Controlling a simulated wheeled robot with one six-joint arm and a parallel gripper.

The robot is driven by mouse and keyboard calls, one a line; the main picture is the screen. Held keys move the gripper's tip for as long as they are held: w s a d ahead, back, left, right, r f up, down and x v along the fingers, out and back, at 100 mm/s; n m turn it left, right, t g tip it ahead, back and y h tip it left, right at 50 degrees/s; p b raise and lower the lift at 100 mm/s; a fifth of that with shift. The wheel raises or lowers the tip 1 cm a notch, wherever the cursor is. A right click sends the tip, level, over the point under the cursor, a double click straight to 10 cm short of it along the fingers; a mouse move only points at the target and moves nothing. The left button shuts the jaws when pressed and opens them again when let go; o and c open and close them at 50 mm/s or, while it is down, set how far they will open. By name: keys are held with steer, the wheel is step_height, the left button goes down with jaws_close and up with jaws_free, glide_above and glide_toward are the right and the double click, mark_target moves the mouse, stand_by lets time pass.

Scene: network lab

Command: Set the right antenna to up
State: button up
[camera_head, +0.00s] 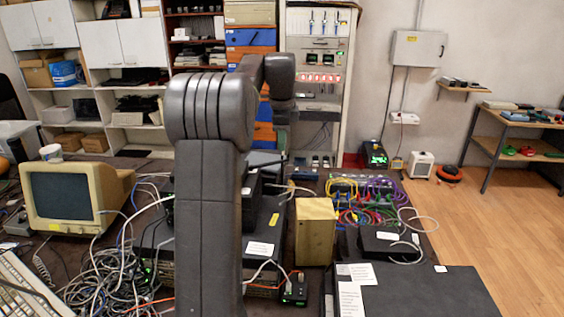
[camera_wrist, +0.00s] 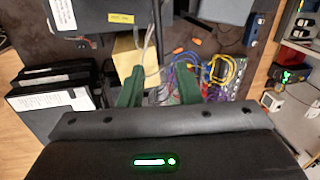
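In the wrist view, my gripper (camera_wrist: 160,88) shows two dark green fingers set wide apart. A thin dark rod (camera_wrist: 153,62), which looks like an antenna, runs down from a dark box with a yellow label (camera_wrist: 120,17) toward the gap between the fingers. I cannot tell whether it is the right antenna, or whether a finger touches it. In the head view, my arm covers the middle, and my gripper is not visible.
A yellowish box (camera_head: 315,228) stands right of the arm, also in the wrist view (camera_wrist: 130,55). Black labelled boxes (camera_head: 420,290) fill the front right. An old monitor (camera_head: 75,195) and tangled cables (camera_head: 110,270) are at left.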

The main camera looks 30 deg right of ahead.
mark_target(282, 161)
steer(key=f, duration=0.3)
steer(key=w+f, duration=0.1)
steer(key=f, duration=0.4)
steer(key=shift+w+d+f, duration=0.25)
steer(key=shift+d+f, duration=0.1)
steer(key=shift+f, duration=0.05)
jaws_close()
